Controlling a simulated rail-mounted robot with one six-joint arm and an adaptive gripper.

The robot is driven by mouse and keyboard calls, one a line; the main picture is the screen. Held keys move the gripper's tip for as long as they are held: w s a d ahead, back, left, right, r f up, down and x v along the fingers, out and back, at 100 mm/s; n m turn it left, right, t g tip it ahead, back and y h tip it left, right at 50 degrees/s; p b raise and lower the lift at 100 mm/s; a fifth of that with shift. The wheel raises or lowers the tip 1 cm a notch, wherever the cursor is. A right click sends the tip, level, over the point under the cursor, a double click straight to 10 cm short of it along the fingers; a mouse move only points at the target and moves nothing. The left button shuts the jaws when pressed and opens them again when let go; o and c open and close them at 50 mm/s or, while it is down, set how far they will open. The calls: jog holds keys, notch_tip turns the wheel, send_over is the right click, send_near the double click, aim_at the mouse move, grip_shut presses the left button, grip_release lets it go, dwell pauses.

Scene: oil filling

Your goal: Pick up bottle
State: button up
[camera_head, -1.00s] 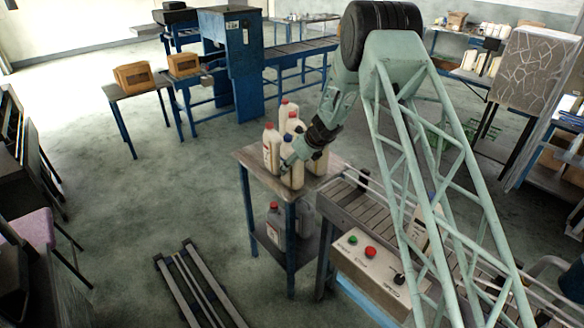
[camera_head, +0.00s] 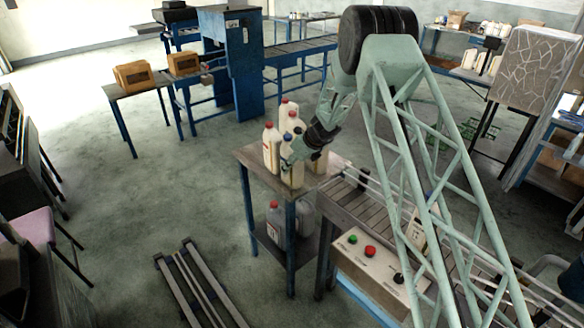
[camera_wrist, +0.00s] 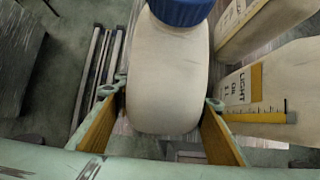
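A cream bottle (camera_wrist: 168,75) with a blue cap (camera_wrist: 182,8) stands between the two fingers of my gripper (camera_wrist: 165,105) in the wrist view. The fingers, with orange inner pads, lie on either side of the bottle body and look spread, with narrow gaps; contact is not clear. In the head view my gripper (camera_head: 300,147) is at the upper part of the front bottle (camera_head: 291,174), which stands upright on a small table (camera_head: 250,158) and is partly covered by the gripper.
Neighbouring bottles, including a red-capped one (camera_head: 271,149), stand close behind and beside. A labelled bottle (camera_wrist: 262,90) is near the right finger. A roller conveyor (camera_head: 350,205) and a control box (camera_head: 372,262) adjoin the table.

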jog(key=c, duration=0.9)
jog(key=shift+r, duration=0.15)
jog(key=shift+s+d+r+b, duration=0.8)
jog(key=shift+s+d+b, duration=0.25)
jog(key=shift+s, duration=1.4)
jog(key=shift+s+d+r+b, duration=0.85)
jog(key=shift+s+b, duration=0.35)
jog(key=shift+s, duration=1.3)
jog(key=shift+s+d+r+b, duration=0.75)
jog(key=shift+s+d+b, duration=0.3)
jog(key=shift+s, duration=1.4)
